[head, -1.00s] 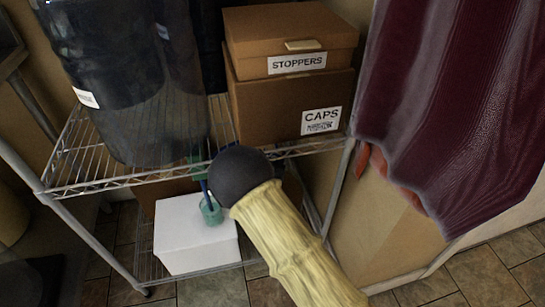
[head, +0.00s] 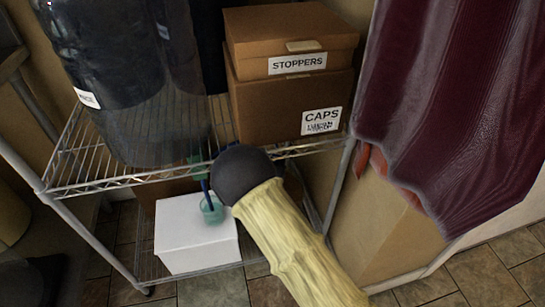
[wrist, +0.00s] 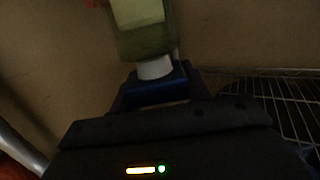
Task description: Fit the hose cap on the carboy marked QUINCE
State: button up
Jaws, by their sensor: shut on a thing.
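A large dark translucent carboy (head: 140,85) stands on the upper wire shelf in the head view. A small white label (head: 87,97) sits at its left edge; its word is too small to read surely. My gripper (head: 206,193) is low in front of the shelf edge, below the carboy and apart from it. It is mostly hidden behind my dark wrist. In the wrist view its blue fingers (wrist: 157,88) are shut on the pale neck of a greenish translucent hose cap (wrist: 143,30). The cap's teal part also shows in the head view (head: 212,209).
Brown boxes marked STOPPERS (head: 290,40) and CAPS (head: 290,100) stand right of the carboy. A white box (head: 197,238) is on the lower shelf. The wire shelf's front edge (head: 110,184) lies close to my gripper. A dark red cloth (head: 440,100) hangs at the right.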

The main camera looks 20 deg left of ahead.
jog(key=shift+f, duration=0.55)
dwell(0.4)
jog(key=shift+w, duration=0.1)
dwell(0.4)
jog(key=shift+s+a, duration=0.15)
jog(key=shift+s, duration=0.05)
jog(key=shift+f+b, duration=0.15)
jog(key=shift+b, duration=0.15)
jog(key=shift+d, duration=0.2)
jog(key=shift+a, duration=0.15)
jog(key=shift+w+f, duration=0.1)
jog(key=shift+f, duration=0.15)
dwell(0.8)
